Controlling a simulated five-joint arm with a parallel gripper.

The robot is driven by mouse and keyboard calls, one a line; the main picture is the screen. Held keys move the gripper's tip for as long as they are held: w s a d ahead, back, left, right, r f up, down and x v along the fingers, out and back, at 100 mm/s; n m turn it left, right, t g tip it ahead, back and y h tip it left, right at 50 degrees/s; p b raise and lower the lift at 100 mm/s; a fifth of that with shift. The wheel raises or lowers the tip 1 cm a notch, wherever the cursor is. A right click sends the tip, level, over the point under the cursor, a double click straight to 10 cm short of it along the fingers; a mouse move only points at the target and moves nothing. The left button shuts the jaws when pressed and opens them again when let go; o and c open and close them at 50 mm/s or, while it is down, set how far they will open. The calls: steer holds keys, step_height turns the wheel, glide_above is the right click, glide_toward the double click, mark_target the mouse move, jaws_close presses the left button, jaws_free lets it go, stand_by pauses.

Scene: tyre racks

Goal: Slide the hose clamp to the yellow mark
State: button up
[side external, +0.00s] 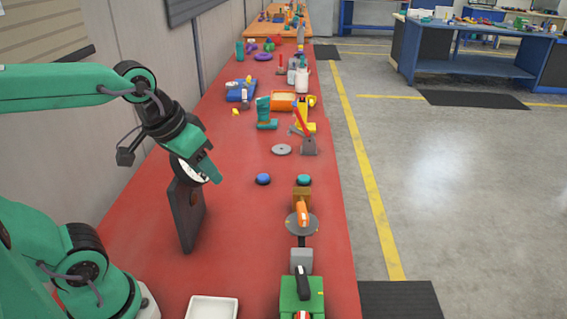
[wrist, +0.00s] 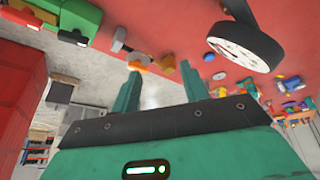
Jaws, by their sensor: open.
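I cannot make out a hose clamp or a yellow mark on a hose in either view. My gripper (side external: 212,172) is at the left of the red bench, above its surface, angled down to the right. It is beside a white-faced round dial (side external: 190,169) near the top of an upright dark panel (side external: 187,216), and partly covers the dial. In the wrist view, the two green fingers of my gripper (wrist: 162,86) stand apart with nothing between them. The dial (wrist: 240,46) shows to the right of the fingers there, apart from them.
On the red bench (side external: 245,210) are a blue button (side external: 263,179), a teal button (side external: 303,180) and a grey disc (side external: 282,150). An orange part stands by another grey disc (side external: 315,224) at the right edge. A white tray (side external: 212,307) and green block (side external: 287,292) are in front.

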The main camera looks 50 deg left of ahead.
steer(key=w+d+f+n+g, duration=0.25)
steer(key=w+n, duration=0.25)
steer(key=w, duration=0.5)
steer(key=n+g, duration=0.2)
steer(key=n, duration=0.2)
glide_above(302, 208)
steer(key=f, duration=0.6)
steer(key=shift+s+a, duration=0.1)
steer(key=shift+s, duration=0.15)
steer(key=shift+w+f+g, duration=0.25)
steer(key=shift+f, duration=0.1)
steer(key=shift+f, duration=3.9)
